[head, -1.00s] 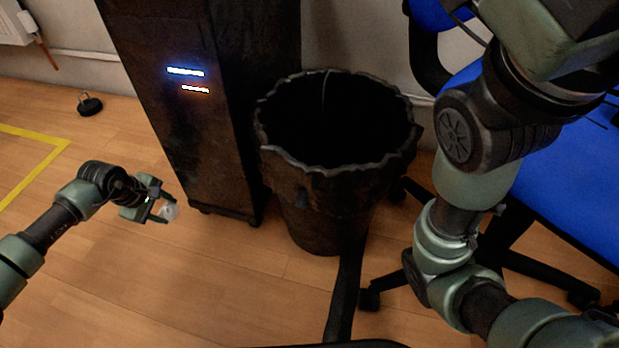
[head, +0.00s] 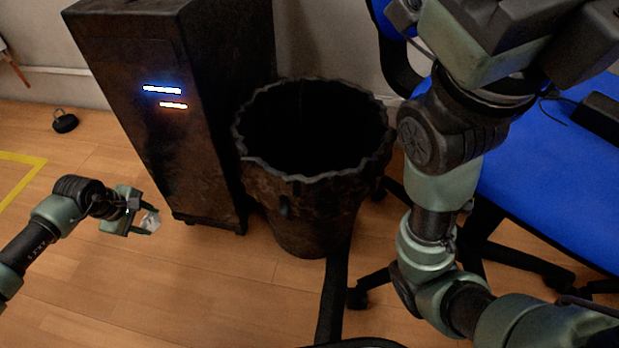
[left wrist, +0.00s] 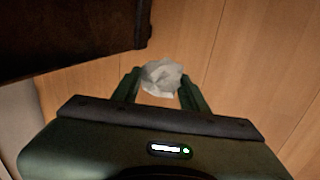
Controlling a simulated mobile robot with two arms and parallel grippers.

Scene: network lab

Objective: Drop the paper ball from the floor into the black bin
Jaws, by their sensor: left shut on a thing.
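The paper ball, crumpled and white, is between the fingers of my left gripper (head: 148,223) in the head view. In the left wrist view the paper ball (left wrist: 161,78) sits between both fingertips, and the gripper is shut on it. The black bin (head: 300,212) has a wavy rim and an open, dark mouth; it stands on the floor to the right of my left gripper. The gripper is apart from the bin and lower than its rim. My right arm shows at the right, but I cannot make out its fingers.
A dark cabinet (head: 165,125) with blue and orange lights stands between my left gripper and the bin, set back. A blue chair (head: 545,165) is right of the bin. A small black object (head: 65,122) lies at the far left.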

